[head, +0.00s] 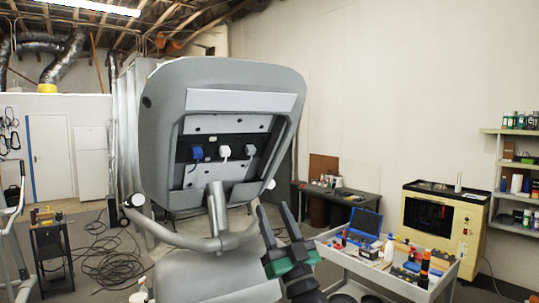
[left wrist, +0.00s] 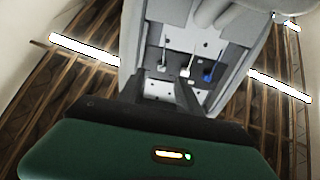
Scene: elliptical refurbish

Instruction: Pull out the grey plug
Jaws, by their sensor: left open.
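The grey plug (head: 250,150) sits in the dark socket strip on the back of the grey console (head: 160,150), rightmost of three plugs. A white plug (head: 224,151) is in the middle and a blue plug (head: 197,153) is at left. My left gripper (head: 273,208) is open and empty, below and right of the grey plug, fingers pointing up. In the left wrist view the order is reversed: the grey plug (left wrist: 162,68) is at left, above the gap between the open fingers (left wrist: 158,90), apart from them. My right gripper is not in view.
A grey curved bar (head: 190,240) and post stand below the console. A tool cart (head: 400,280) with a blue case and bottles is at lower right. A dark bench (head: 350,197) and a yellow machine (head: 440,225) stand behind. Cables lie on the floor at left.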

